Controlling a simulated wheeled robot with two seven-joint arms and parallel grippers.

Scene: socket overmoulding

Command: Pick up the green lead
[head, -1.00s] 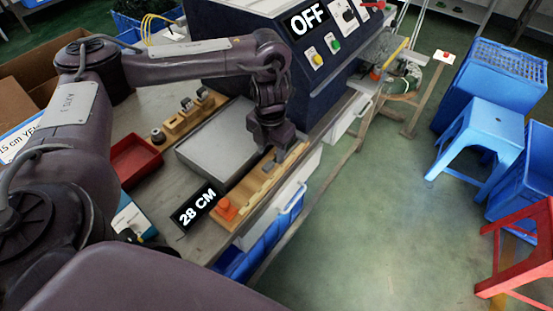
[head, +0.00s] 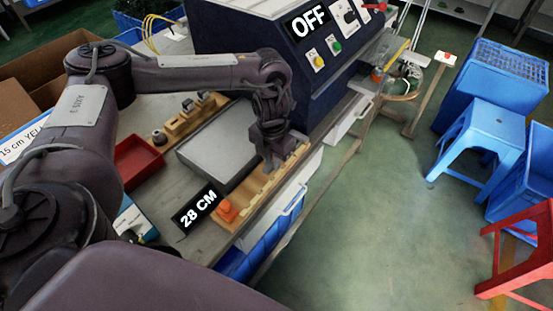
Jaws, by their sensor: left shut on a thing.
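My left gripper (head: 270,166) points down over the wooden rack (head: 255,186) at the table's front edge. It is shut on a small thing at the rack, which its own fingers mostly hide. I cannot make out the colour of that thing, and I cannot clearly see a green lead anywhere. An orange piece (head: 227,211) stands at the rack's near end, beside the "28 CM" sign (head: 196,208). My right gripper is not in view.
A grey flat box (head: 217,150) lies beside the rack, and a second wooden rack (head: 188,118) stands behind it. A red tray (head: 137,160) is to the left. The dark machine (head: 300,75) with an "OFF" sign stands behind. Blue stools (head: 485,135) are at right; open floor lies between.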

